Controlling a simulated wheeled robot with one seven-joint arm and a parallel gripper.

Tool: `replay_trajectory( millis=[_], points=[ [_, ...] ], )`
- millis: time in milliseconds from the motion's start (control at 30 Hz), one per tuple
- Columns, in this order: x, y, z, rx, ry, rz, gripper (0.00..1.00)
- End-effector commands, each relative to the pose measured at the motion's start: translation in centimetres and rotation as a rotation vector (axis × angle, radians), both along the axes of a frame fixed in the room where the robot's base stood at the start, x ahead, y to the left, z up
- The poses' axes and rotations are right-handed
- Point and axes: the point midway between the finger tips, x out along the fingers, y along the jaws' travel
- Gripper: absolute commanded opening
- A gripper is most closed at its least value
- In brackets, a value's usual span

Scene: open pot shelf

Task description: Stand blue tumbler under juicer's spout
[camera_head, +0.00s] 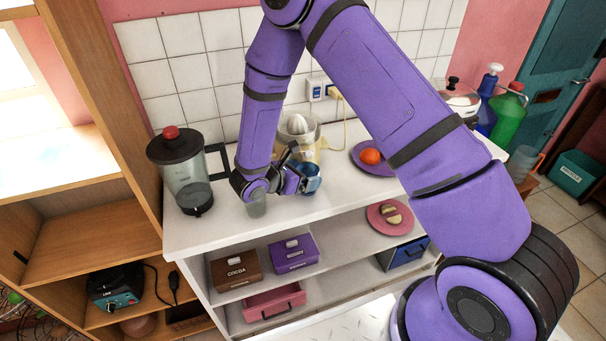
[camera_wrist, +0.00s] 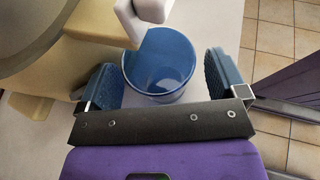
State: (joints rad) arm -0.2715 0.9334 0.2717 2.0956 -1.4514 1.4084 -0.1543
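The blue tumbler (camera_wrist: 160,72) stands upright with its open mouth showing in the wrist view, and it is also in the head view (camera_head: 311,179) on the white counter. My gripper (camera_wrist: 162,80) is open, with one finger on each side of the tumbler and narrow gaps visible. The cream juicer (camera_wrist: 75,30) is beside the tumbler. Its white spout (camera_wrist: 148,10) overlaps the tumbler's far rim in the wrist view. In the head view the juicer (camera_head: 300,128) is behind my gripper, partly hidden by my arm.
A blender (camera_head: 185,172) stands at the counter's left. A purple plate (camera_head: 359,147) with an orange (camera_head: 370,156) is to the right. The white counter (camera_head: 225,235) is bare along its front edge.

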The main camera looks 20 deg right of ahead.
Motion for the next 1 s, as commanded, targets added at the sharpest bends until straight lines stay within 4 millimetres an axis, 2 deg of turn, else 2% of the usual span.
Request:
replay_trajectory(
  millis=[267, 367, 567, 600, 1000],
  points=[
    [0.0, 0.0, 0.3, 0.000, -0.001, 0.001, 0.91],
    [0.1, 0.0, 1.1, 0.000, -0.002, 0.001, 0.91],
    [-0.2, 0.1, 3.9, 0.000, -0.002, 0.002, 0.91],
    [-1.3, 0.1, 3.7, -0.001, 0.003, 0.005, 0.91],
    [-9.9, -0.1, 4.4, -0.001, 0.004, 0.004, 0.91]
  ],
)
